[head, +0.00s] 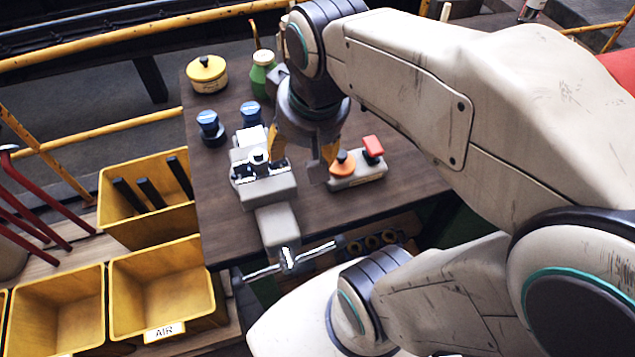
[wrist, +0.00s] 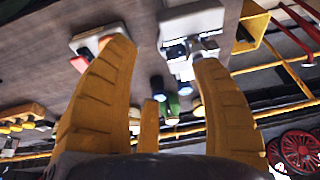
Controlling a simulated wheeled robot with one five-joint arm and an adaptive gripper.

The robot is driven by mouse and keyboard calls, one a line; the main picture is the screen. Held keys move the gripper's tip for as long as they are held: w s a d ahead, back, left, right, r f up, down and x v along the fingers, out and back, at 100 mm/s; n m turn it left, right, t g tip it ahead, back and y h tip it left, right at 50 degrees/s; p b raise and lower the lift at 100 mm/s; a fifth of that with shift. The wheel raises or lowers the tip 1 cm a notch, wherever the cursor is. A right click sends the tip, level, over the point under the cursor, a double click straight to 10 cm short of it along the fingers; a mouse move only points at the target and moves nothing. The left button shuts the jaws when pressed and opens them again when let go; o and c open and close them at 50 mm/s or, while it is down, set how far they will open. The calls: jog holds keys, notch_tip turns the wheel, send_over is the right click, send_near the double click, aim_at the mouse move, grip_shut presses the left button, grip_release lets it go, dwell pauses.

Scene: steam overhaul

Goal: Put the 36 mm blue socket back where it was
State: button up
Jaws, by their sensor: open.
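Two blue sockets with pale labelled tops stand on the dark wooden bench: a left blue socket (head: 210,127) and a right blue socket (head: 250,113) behind the vise. I cannot read their sizes, so I cannot tell which is the 36 mm one. Small blue shapes also show between the fingers in the wrist view. My gripper (head: 305,158) is open over the bench, between the grey vise (head: 278,225) and the control box. Its yellow fingers (wrist: 165,51) spread apart in the wrist view with nothing seen between their tips.
A control box (head: 360,180) with an orange knob and red button stands right of the gripper. A yellow pot (head: 207,74) and green bottle (head: 262,73) stand at the back. Yellow bins (head: 165,290), one labelled AIR, lie left of the bench (head: 225,225). The vise handle sticks out in front.

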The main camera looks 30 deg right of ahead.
jog(key=s+f+n, duration=0.1)
jog(key=s+f, duration=0.2)
jog(key=s, duration=0.3)
jog(key=shift+a+f+n+t, duration=0.2)
jog(key=shift+a+n+t, duration=0.1)
jog(key=shift+a+n, duration=0.1)
